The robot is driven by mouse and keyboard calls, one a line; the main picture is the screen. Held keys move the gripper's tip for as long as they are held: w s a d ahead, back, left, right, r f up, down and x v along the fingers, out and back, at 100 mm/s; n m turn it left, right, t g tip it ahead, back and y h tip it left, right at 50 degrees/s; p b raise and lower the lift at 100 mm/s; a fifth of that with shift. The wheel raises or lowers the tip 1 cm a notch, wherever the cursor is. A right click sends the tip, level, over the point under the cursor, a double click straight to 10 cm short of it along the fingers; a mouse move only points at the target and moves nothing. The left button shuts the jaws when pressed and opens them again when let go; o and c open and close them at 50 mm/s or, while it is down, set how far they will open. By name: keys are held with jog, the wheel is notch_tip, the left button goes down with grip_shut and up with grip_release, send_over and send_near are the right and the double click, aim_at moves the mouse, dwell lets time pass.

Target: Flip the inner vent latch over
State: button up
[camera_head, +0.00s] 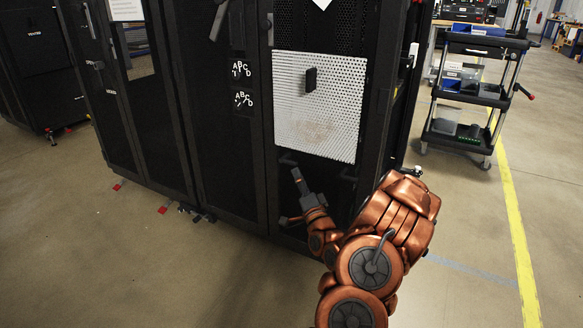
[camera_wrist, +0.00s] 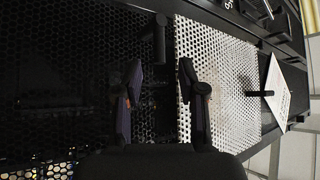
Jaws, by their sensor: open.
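A white perforated vent panel (camera_head: 318,110) is set in the black rack door, with a dark handle (camera_head: 310,79) on it. A small dark latch (camera_head: 287,160) sits just below the panel's lower left, and another (camera_head: 347,175) sits below its lower right. I cannot tell for sure which one is the inner latch. My gripper (camera_head: 289,196) is open and empty, below the left latch. In the wrist view one latch (camera_wrist: 160,38) stands up just ahead of the open fingertips (camera_wrist: 160,65), near the edge between black mesh and white panel. No contact shows.
Two dials with letters (camera_head: 241,85) and a door handle (camera_head: 219,20) are on the rack left of the panel. A cart (camera_head: 470,95) stands at the right. The floor (camera_head: 465,215) beside the yellow line is clear.

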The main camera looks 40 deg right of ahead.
aim_at(292, 163)
jog(key=shift+b+x, duration=0.95)
jog(key=shift+x, duration=2.3)
grip_shut()
